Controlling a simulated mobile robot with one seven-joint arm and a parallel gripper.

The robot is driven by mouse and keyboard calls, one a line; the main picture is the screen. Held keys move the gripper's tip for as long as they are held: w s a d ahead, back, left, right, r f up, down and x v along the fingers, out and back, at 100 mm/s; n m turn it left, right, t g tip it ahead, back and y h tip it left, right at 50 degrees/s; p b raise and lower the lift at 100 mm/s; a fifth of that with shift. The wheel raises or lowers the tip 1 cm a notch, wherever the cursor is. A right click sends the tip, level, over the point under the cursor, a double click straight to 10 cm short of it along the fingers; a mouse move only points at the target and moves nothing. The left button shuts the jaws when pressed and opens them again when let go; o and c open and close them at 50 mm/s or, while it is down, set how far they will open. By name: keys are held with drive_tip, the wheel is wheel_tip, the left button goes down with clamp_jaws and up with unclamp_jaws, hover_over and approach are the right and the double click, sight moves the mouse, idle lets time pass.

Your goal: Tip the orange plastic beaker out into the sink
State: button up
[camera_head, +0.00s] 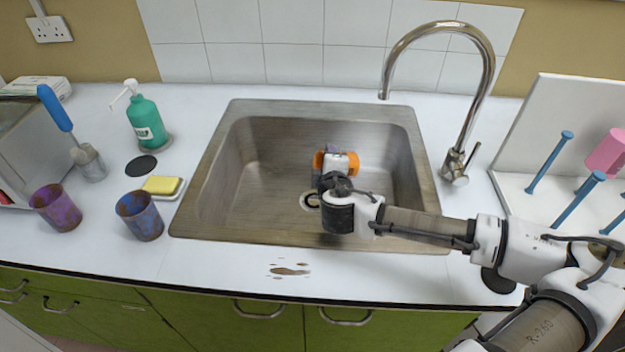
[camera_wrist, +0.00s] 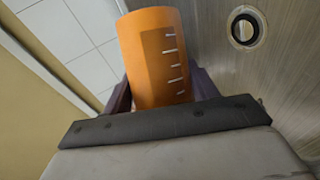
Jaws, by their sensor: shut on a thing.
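The orange plastic beaker (camera_wrist: 152,60) is held between the fingers of my gripper (camera_wrist: 160,88) in the wrist view, with white graduation marks on its side. In the head view the orange beaker (camera_head: 349,164) shows in part beyond my gripper (camera_head: 336,160), over the basin of the steel sink (camera_head: 240,190). My wrist hides part of it. Its mouth and any contents cannot be made out. The sink drain (camera_wrist: 243,28) shows to the right of the beaker in the wrist view.
A curved tap (camera_head: 480,95) stands at the sink's back right. A purple cup (camera_head: 57,208), a blue cup (camera_head: 140,215), a sponge (camera_head: 161,185) and a green pump bottle (camera_head: 146,122) stand left. A drying rack (camera_head: 520,188) is right. A brown spill (camera_head: 289,271) lies in front.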

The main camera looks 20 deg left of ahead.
sight(353, 174)
drive_tip(key=shift+w+d+f+m, duration=0.1)
drive_tip(key=shift+w+d+m, duration=0.2)
drive_tip(key=shift+d, duration=0.1)
drive_tip(key=shift+w+d+f+m+g+y+p, duration=0.15)
drive_tip(key=shift+m+g+y+p, duration=0.1)
drive_tip(key=shift+m+g, duration=0.15)
drive_tip(key=shift+w+d+f+m+g+y+p, duration=0.1)
drive_tip(key=shift+d+f+m+g+y, duration=0.05)
drive_tip(key=shift+m+g+y, duration=0.2)
drive_tip(key=m, duration=0.1)
drive_tip(key=d+f+m+g+y+p, duration=0.1)
drive_tip(key=m, duration=0.1)
drive_tip(key=shift+w+f+y, duration=0.25)
drive_tip(key=shift+w+y, duration=0.05)
drive_tip(key=shift+w, duration=0.05)
drive_tip(key=shift+w+d+f+m+g+y+p, duration=0.2)
drive_tip(key=shift+d+m+g+y+p, duration=0.05)
drive_tip(key=shift+d+p, duration=0.15)
drive_tip(key=shift+w+d+f+m+g+y+p, duration=0.15)
drive_tip(key=shift+w+d+m+g+y+p, duration=0.1)
drive_tip(key=shift+d+p, duration=0.1)
drive_tip(key=shift+w+d+f+m+g+y+p, duration=0.3)
drive_tip(key=shift+w+d+m+g+y+p, duration=0.25)
drive_tip(key=shift+d+m+p, duration=0.35)
drive_tip(key=shift+w+d+f+m+g+y+p, duration=0.3)
drive_tip(key=shift+w+d+m+y+p, duration=0.25)
drive_tip(key=shift+d+m+y+p, duration=0.25)
